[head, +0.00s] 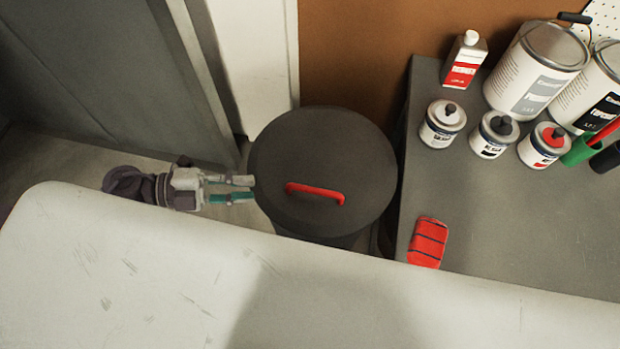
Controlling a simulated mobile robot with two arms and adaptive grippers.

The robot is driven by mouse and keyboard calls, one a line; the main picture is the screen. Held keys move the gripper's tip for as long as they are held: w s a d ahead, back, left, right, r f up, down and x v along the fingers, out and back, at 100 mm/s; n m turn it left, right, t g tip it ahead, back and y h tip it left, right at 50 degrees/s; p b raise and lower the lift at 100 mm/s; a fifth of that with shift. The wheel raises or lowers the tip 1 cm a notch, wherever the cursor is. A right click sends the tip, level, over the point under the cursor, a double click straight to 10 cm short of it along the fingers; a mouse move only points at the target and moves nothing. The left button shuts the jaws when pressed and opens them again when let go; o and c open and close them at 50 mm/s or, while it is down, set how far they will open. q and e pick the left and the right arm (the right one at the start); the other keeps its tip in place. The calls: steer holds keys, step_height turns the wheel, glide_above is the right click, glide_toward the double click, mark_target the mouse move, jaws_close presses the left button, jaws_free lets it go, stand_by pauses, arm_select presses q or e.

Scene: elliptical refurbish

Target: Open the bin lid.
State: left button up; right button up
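A round dark bin (310,238) stands in the middle of the head view, behind a pale surface. Its black lid (325,155) lies on top and looks closed, with a red bar handle (315,193) near the front. My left gripper (252,188) comes in from the left, at the lid's left edge and left of the handle. Its two fingers point right with a narrow gap between them, and nothing shows in the gap. I cannot tell whether it touches the lid. The bin's lower body is mostly hidden. My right gripper is not in view.
The pale scratched surface (130,270) fills the foreground. A grey bench (500,220) on the right holds cans (537,68), small jars (443,123), a bottle (465,60) and a red striped object (428,242). A grey cabinet (120,75) stands at the left.

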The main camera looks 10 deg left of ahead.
mark_target(303, 190)
arm_select(q)
steer(key=x, duration=0.5)
steer(key=shift+d+r, duration=0.1)
steer(key=shift+d, duration=0.25)
steer(key=p+x, duration=0.1)
steer(key=x, duration=0.6)
steer(key=shift+d, duration=0.15)
steer(key=shift+w+d+f, duration=0.2)
steer(key=shift+d+f, duration=0.05)
steer(key=shift+d, duration=0.2)
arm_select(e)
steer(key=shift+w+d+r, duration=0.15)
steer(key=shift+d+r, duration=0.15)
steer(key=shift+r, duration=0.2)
arm_select(q)
steer(key=c, duration=0.5)
jaws_close()
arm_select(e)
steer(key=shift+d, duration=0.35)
